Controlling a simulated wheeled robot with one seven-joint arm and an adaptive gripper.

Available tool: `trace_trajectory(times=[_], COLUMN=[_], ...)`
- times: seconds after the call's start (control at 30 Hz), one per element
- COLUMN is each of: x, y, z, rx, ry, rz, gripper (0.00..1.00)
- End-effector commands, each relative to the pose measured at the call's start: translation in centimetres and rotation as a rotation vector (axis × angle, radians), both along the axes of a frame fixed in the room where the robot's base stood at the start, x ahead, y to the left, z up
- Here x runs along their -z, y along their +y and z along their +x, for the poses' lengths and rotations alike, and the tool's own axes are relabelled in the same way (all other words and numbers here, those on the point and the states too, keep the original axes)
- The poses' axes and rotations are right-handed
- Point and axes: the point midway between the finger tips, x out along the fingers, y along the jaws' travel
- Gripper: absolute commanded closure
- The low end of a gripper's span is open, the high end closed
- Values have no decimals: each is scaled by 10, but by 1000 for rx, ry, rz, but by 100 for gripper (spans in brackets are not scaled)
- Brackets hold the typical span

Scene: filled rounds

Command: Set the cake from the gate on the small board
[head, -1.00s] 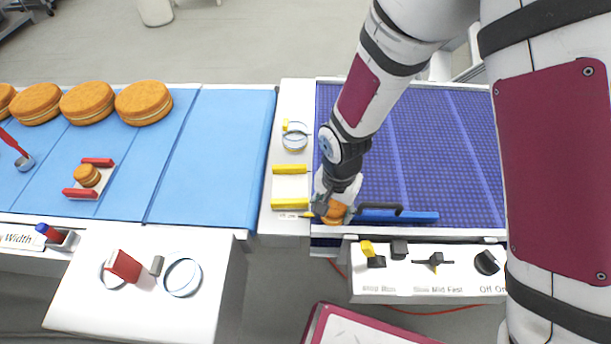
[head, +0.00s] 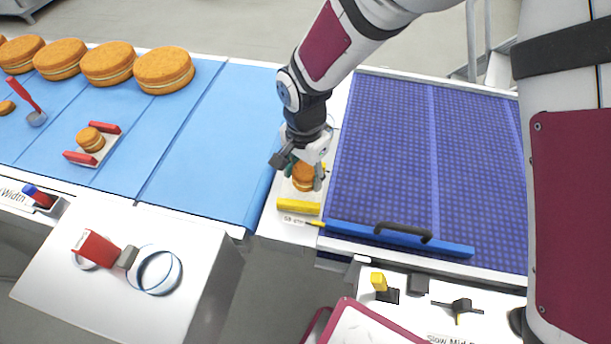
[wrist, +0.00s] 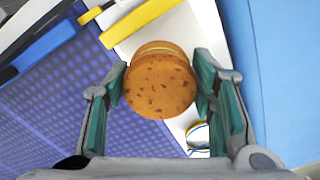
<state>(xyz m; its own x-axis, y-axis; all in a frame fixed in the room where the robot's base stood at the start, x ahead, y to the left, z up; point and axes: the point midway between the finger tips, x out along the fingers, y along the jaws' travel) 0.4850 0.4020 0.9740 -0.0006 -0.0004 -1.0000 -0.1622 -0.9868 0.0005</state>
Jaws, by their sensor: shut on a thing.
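A small brown filled cake (wrist: 160,86) is between the teal finger pads of my gripper (wrist: 162,88) in the wrist view. The gripper is shut on its sides. In the head view my gripper (head: 303,176) and the cake (head: 303,182) are over the small white board with yellow rails (head: 298,207), between the two belts. I cannot tell whether the cake touches the board. The far rail is mostly hidden by my gripper. The blue gate bar (head: 400,238) with a black handle lies along the near edge of the purple belt, apart from the cake.
Another small board with red rails (head: 106,141) holds a small cake (head: 90,139) on the blue belt (head: 210,140). Several large cakes (head: 165,70) line its far side. A switch panel (head: 440,305) stands in front of the purple belt (head: 390,150), which is clear.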

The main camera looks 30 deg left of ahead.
Motion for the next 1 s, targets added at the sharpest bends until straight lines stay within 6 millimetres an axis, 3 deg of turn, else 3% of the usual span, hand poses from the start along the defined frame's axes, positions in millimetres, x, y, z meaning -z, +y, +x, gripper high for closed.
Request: trace_trajectory(times=[0.13,0.33,0.77,0.8,1.0], x=[5,35,39,39,39], y=[13,11,11,11,11], z=[6,6,3,3,3], rx=[-3,-1,-1,-1,-1], ry=[0,1,0,0,0], rz=[2,-1,0,1,1], gripper=[62,62,62,43,41])
